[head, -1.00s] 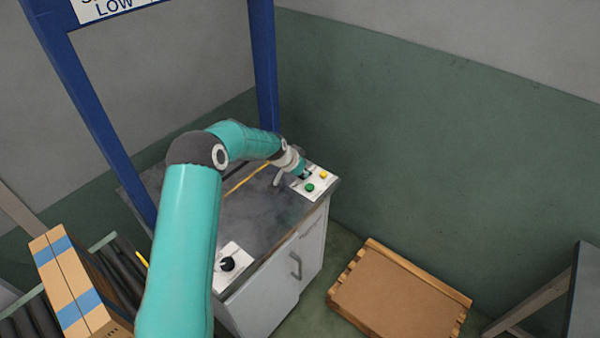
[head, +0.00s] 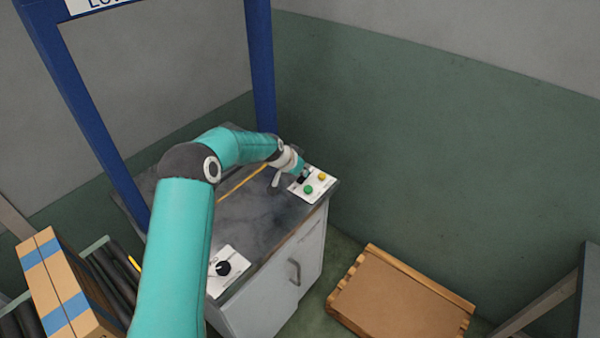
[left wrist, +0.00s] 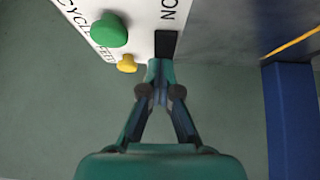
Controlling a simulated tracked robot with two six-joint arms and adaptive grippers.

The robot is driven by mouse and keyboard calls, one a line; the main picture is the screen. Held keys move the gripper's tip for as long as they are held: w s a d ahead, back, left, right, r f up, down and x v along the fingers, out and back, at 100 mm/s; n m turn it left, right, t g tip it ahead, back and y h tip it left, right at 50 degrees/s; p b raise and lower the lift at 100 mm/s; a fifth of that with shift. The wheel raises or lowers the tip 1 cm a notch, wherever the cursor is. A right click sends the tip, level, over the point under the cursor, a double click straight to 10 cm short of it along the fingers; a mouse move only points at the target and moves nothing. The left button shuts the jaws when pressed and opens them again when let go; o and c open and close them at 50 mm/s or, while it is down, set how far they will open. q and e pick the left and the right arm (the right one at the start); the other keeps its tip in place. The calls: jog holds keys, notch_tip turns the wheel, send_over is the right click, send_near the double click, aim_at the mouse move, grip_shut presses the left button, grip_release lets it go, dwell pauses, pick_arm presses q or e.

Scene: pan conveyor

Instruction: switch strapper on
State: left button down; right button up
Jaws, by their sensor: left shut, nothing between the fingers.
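The strapper (head: 262,215) is a grey cabinet with a dark top and a blue arch (head: 262,75). At its far right corner is a white panel (head: 318,189) with a green button (head: 308,189), a yellow button (head: 322,177) and a black switch (head: 302,180). My left gripper (head: 303,174) is at the switch, shut and empty. In the left wrist view the shut fingertips (left wrist: 160,66) are at the lower edge of the black switch (left wrist: 166,42), beside part of a printed label. I cannot tell whether they touch it. My right gripper is out of view.
A second white panel with a black knob (head: 223,268) is on the cabinet's near corner. A carton with blue bands (head: 58,285) is by the rollers (head: 103,270) at left. A wooden pallet with a brown top (head: 400,295) lies on the floor at right.

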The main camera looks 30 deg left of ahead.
aim_at(301, 180)
pick_arm(q)
jog(key=shift+r, duration=0.1)
jog(key=r, duration=0.1)
jog(key=r+p, duration=0.1)
jog(key=r, duration=0.2)
jog(key=shift+s+r, duration=0.2)
jog(key=shift+s, duration=0.1)
jog(key=s+a+r+b, duration=0.1)
jog(key=s+r, duration=0.3)
jog(key=s, duration=0.4)
jog(key=shift+s+r+b, duration=0.25)
jog(key=shift+r+b, duration=0.05)
jog(key=shift+b, duration=0.55)
jog(key=shift+a, duration=0.1)
